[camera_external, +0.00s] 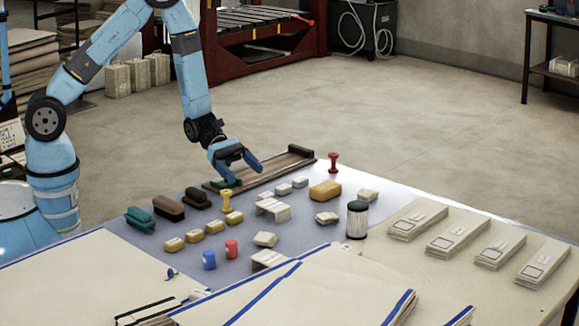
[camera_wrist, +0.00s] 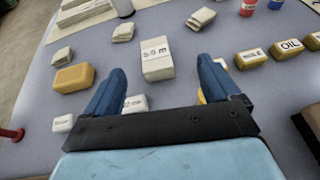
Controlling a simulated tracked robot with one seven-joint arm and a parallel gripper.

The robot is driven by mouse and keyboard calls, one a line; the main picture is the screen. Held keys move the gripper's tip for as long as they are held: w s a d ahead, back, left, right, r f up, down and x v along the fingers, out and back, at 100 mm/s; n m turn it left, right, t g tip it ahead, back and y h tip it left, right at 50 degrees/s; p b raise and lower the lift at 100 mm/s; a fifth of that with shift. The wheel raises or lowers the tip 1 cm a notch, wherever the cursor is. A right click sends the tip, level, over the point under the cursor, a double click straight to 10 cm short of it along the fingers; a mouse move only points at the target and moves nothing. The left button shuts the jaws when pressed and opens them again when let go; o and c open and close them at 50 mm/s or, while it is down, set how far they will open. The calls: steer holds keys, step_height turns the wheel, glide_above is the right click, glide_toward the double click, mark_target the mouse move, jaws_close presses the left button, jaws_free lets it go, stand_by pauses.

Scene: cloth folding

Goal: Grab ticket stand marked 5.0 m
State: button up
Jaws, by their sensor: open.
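The ticket stand (camera_wrist: 157,62) is a cream-white block with black marking that reads like 5.0 m. In the wrist view it lies ahead of my gripper (camera_wrist: 160,70), between the lines of the two blue fingers. In the external view the white stand (camera_external: 272,208) sits mid-table, to the right of and nearer the camera than my gripper (camera_external: 243,176). My gripper is open and empty, above the far side of the table, apart from the stand. A small white labelled block (camera_wrist: 135,103) shows between the fingers, partly hidden.
A yellow block (camera_external: 325,191) and small white blocks (camera_external: 300,183) lie near the stand. Labelled yellow blocks (camera_external: 194,236), a yellow stamp (camera_external: 226,201) and dark brushes (camera_external: 168,208) are to its left. A ribbed cylinder (camera_external: 357,222) stands to the right. A wooden rail (camera_external: 270,168) lies behind.

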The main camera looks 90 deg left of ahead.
mark_target(276, 205)
steer(key=shift+w+a+f+n+t, duration=0.15)
steer(key=shift+a+f+n, duration=0.1)
steer(key=shift+f, duration=0.25)
steer(key=shift+w+a+f+n+t, duration=0.15)
steer(key=shift+f+n, duration=0.1)
steer(key=shift+f, duration=0.25)
steer(key=shift+w+d+f+y, duration=0.1)
steer(key=shift+d+f+y, duration=0.05)
steer(key=shift+y, duration=0.15)
steer(key=x, duration=1.3)
steer(key=shift+d, duration=0.1)
steer(key=shift+c, duration=0.2)
steer(key=c, duration=1)
